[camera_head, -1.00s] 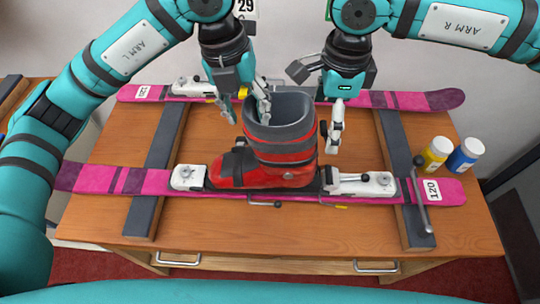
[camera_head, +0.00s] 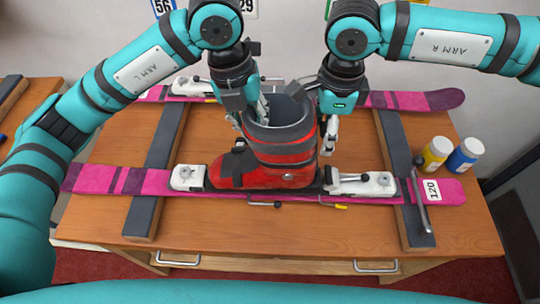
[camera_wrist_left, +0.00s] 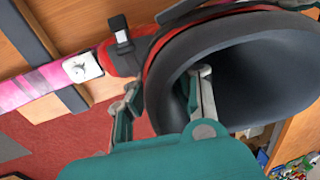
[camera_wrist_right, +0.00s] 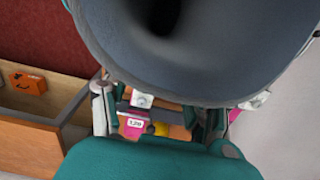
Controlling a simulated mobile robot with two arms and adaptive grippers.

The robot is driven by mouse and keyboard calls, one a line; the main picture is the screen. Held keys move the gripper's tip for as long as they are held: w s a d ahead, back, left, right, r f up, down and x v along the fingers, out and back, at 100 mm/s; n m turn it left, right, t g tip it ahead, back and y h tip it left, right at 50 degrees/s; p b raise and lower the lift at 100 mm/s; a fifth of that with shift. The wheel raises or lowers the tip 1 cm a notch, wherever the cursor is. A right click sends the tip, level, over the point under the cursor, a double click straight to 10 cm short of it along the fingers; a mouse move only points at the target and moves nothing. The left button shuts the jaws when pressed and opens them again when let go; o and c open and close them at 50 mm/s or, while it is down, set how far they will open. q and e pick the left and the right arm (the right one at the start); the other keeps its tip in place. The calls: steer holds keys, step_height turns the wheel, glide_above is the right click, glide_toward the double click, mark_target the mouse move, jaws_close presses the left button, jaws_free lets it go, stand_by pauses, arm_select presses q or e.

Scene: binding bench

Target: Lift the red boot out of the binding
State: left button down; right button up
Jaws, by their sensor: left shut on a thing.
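The red boot (camera_head: 285,160) with a dark grey cuff stands upright on the near pink ski (camera_head: 110,180), between the white toe piece (camera_head: 187,177) and the white heel piece (camera_head: 362,184) of the binding. My left gripper (camera_head: 252,112) is shut on the cuff's left rim. In the left wrist view (camera_wrist_left: 168,92) one finger is inside the dark cuff (camera_wrist_left: 265,65) and one outside. My right gripper (camera_head: 328,130) is close to the cuff's right side. In the right wrist view its fingers (camera_wrist_right: 160,115) are apart, with no boot between them; the cuff fills the top.
A second pink ski (camera_head: 420,99) lies behind the boot. Two dark rails (camera_head: 155,175) cross the wooden bench (camera_head: 300,235). A yellow bottle (camera_head: 436,153) and a blue bottle (camera_head: 464,155) stand at the right. Bare bench shows in front of the near ski.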

mark_target(249, 106)
arm_select(q)
steer(key=shift+w, duration=0.2)
arm_select(e)
steer(key=shift+s+f, duration=0.1)
steer(key=shift+s, duration=0.25)
jaws_close()
arm_select(q)
steer(key=shift+r, duration=0.2)
arm_select(e)
steer(key=shift+a, duration=0.1)
